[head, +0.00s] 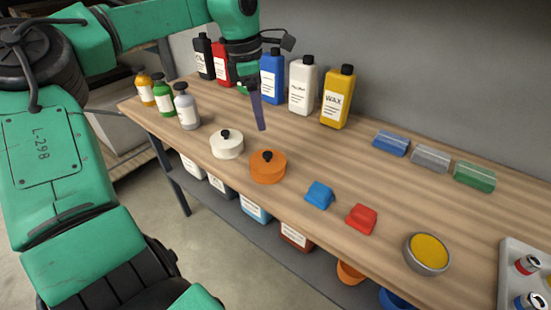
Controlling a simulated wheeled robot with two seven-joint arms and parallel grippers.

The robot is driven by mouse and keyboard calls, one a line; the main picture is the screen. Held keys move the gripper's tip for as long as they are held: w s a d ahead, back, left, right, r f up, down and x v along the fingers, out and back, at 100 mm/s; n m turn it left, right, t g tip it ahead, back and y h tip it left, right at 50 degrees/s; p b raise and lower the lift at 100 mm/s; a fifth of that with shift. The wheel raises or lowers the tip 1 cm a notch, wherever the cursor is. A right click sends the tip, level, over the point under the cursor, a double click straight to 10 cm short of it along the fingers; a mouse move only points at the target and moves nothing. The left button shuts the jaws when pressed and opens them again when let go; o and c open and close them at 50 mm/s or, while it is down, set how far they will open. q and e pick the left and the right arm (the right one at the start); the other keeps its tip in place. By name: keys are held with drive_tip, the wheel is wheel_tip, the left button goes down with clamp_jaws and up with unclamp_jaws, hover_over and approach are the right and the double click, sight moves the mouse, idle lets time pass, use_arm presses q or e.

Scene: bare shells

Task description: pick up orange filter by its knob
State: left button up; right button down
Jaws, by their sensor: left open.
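The orange filter (268,168) is a round, flat-topped orange disc with a black knob (267,156) on top. It sits on the wooden bench near its front edge. My left gripper (260,125) is above the bench, up and slightly left of the orange filter in the picture, apart from it. It points downward, is open and appears empty. Its fingers overlap in this view, so the gap between them does not show. My right gripper is not in view.
A white filter (227,146) with a black knob stands left of the orange one. Blue (320,195) and red (361,219) small pieces lie to the right. Tall bottles, including a yellow wax bottle (338,97), line the back. The bench (325,155) is clear between.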

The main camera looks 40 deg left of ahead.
use_arm(q)
hover_over(267, 153)
drive_tip(key=s+a, duration=0.1)
drive_tip(key=s, duration=0.1)
wheel_tip(267, 153, down, 5)
drive_tip(key=f+p, duration=0.1)
drive_tip(key=f, duration=0.1)
drive_tip(key=w+f, duration=0.1)
drive_tip(key=f, duration=0.1)
drive_tip(key=d+f+p, duration=0.1)
drive_tip(key=f, duration=0.1)
drive_tip(key=shift+w+f+p, duration=0.2)
drive_tip(key=shift+w+p, duration=0.1)
drive_tip(key=shift+p, duration=0.05)
drive_tip(key=shift+w+a+f, duration=0.1)
drive_tip(key=shift+f, duration=0.25)
clamp_jaws()
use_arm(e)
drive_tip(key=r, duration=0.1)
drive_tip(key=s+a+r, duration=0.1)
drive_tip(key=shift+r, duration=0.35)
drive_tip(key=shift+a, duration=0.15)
